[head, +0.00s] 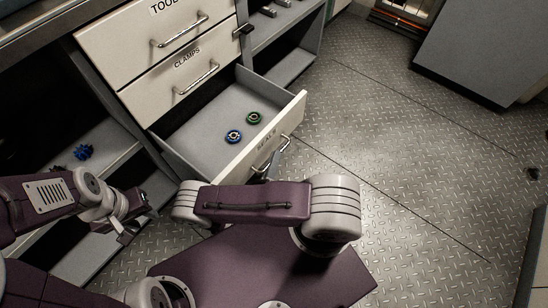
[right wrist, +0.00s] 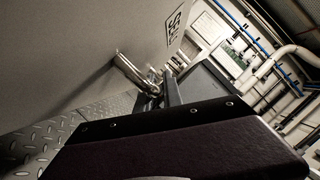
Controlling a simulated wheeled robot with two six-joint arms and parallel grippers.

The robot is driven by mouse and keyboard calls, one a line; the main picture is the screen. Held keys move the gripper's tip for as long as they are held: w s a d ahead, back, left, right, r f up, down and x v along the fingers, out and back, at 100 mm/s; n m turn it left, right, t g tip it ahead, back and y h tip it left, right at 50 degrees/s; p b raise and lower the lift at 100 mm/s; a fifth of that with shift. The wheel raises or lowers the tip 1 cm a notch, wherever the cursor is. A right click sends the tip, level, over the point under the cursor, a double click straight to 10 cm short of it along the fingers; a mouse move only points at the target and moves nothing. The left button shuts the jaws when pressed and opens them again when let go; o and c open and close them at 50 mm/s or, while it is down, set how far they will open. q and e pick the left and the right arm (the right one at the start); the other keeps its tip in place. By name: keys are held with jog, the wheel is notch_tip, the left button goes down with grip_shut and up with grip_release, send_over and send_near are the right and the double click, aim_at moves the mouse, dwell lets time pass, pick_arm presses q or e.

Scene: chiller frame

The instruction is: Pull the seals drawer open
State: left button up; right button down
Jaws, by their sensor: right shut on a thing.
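The seals drawer (head: 207,112), with a white front marked SEALS, stands pulled out from the cabinet, its inside showing. A blue ring-shaped seal (head: 233,136) and a green one (head: 254,118) lie on its floor. My right gripper (head: 276,160) is at the metal handle (head: 262,165) on the drawer's front and is shut on it. The right wrist view shows the handle (right wrist: 130,70) running into the jaws (right wrist: 152,98), which are partly hidden by my wrist. My left gripper (head: 128,230) is low at the left, away from the drawer; its jaw opening is unclear.
The tools drawer (head: 150,30) and clamps drawer (head: 165,82) above are shut. An open shelf (head: 100,135) at the left holds a dark blue part (head: 83,152).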

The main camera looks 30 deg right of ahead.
pick_arm(q)
jog(key=shift+s+d, duration=0.15)
jog(key=shift+s, duration=0.3)
pick_arm(e)
jog(key=shift+s+d, duration=0.2)
jog(key=shift+s, duration=0.25)
jog(key=c, duration=1.5)
grip_release()
